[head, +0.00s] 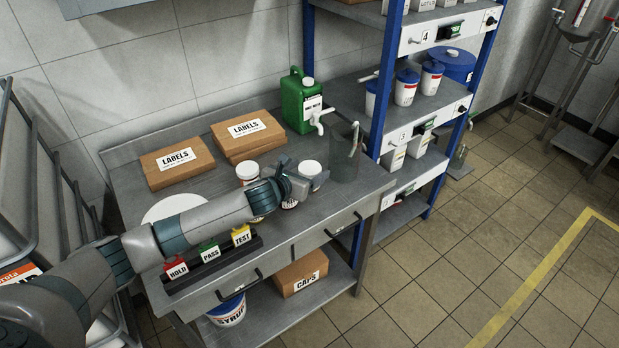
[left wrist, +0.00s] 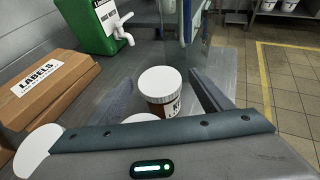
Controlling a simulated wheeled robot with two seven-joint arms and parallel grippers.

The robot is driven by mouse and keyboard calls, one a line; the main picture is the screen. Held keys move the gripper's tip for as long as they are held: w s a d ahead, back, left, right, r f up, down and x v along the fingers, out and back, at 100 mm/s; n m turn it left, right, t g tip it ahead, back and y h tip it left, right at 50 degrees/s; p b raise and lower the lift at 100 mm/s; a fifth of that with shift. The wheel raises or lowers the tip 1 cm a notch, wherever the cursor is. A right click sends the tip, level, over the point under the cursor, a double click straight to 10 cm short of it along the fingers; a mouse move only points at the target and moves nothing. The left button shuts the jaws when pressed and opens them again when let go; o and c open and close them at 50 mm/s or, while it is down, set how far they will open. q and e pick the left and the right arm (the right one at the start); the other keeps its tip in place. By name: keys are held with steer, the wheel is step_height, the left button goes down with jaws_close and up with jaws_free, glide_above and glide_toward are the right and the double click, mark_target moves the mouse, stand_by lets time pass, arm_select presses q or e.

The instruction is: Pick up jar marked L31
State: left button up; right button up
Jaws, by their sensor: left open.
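Several white-lidded jars stand on the grey metal bench around my left gripper (head: 312,183), which is open. In the head view one jar (head: 248,172) is behind my forearm, another jar (head: 311,168) stands just beyond the fingers, and a third is mostly hidden under the gripper. In the left wrist view a jar (left wrist: 163,92) with a dark band and white label stands upright between the spread fingers, not gripped. Its label is only partly visible, so I cannot read L31. Another white lid (left wrist: 141,117) shows close to the gripper body. My right gripper is not in view.
A green jug (head: 303,100) with a tap and a clear container (head: 345,155) stand behind. LABELS boxes (head: 177,162) are at the back left. A rack with HOLD, PASS and TEST blocks (head: 210,255) lies at the front edge. A blue-framed shelf (head: 385,75) rises at the right.

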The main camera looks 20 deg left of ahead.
arm_select(q)
steer(key=shift+w+f, duration=0.1)
steer(key=shift+c, duration=0.9)
steer(key=c, duration=1)
steer(key=shift+c, duration=0.5)
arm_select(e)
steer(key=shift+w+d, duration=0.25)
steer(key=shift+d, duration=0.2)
